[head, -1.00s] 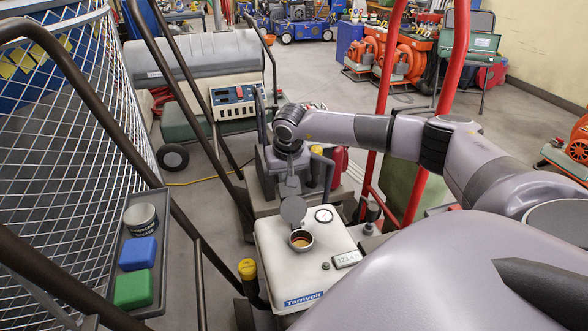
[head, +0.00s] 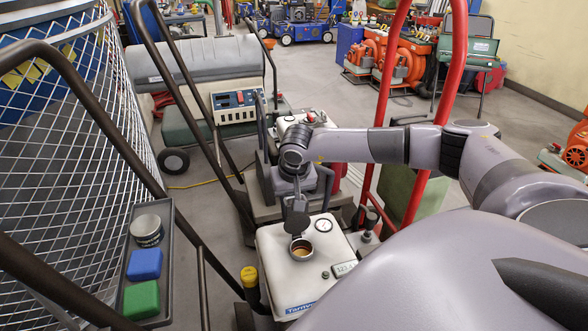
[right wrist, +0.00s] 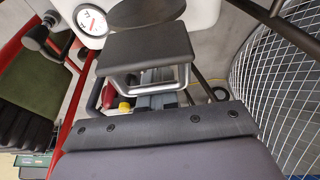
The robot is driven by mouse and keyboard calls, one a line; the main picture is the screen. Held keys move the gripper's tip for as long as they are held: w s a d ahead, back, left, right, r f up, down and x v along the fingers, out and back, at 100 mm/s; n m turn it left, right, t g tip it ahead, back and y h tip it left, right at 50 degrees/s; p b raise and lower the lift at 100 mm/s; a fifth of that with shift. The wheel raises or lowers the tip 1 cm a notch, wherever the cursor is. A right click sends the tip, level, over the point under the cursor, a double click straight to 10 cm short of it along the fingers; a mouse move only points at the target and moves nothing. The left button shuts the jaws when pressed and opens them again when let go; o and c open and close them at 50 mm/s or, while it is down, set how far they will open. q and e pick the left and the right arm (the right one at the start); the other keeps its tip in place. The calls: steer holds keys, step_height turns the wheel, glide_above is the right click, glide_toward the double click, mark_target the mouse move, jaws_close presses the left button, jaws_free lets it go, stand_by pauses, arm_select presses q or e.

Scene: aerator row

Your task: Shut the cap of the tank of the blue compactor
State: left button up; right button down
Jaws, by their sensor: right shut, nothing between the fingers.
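The white tank (head: 275,262) with a blue label stands at the lower middle of the head view. Its round filler opening (head: 301,249) is uncovered and brownish inside. The grey cap (head: 297,224) stands raised at the far edge of the opening. My right gripper (head: 299,198) is shut and empty, right behind the upper part of the cap; I cannot tell whether they touch. In the right wrist view the shut fingers (right wrist: 148,48) lie just below the dark cap (right wrist: 145,10). The compactor's body colour is hidden. My left gripper is not in view.
A tray (head: 168,285) holds a tin and blue and green blocks.

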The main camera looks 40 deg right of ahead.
mark_target(303, 219)
steer(key=shift+s+a+r+p, duration=0.3)
steer(key=shift+s+p, duration=0.1)
steer(key=shift+s, duration=0.2)
steer(key=shift+s+a+r+p, duration=0.25)
steer(key=shift+s+a+p, duration=0.1)
steer(key=shift+s, duration=0.2)
steer(key=shift+s+a+r, duration=0.1)
steer(key=shift+s+a, duration=0.05)
steer(key=shift+s, duration=0.25)
steer(key=shift+s+a+r+p, duration=0.15)
steer(key=shift+s+a+p, duration=0.3)
steer(key=shift+s, duration=0.4)
steer(key=shift+s+a+r+p, duration=0.25)
steer(key=shift+s+a, duration=0.25)
steer(key=shift+s, duration=0.4)
steer(key=shift+s+a+r+p, duration=0.1)
steer(key=shift+s+a+p, duration=0.4)
steer(key=shift+s, duration=0.45)
steer(key=shift+s+a+f+b, duration=0.2)
steer(key=shift+s+a, duration=0.15)
steer(key=shift+s, duration=0.2)
steer(key=shift+s+a+f+b, duration=0.2)
steer(key=shift+s+a+f, duration=0.1)
steer(key=shift+s, duration=0.3)
steer(key=shift+s+a+f+b, duration=0.2)
steer(key=shift+s+a, duration=0.15)
steer(key=shift+s, duration=0.2)
steer(key=shift+r, duration=0.2)
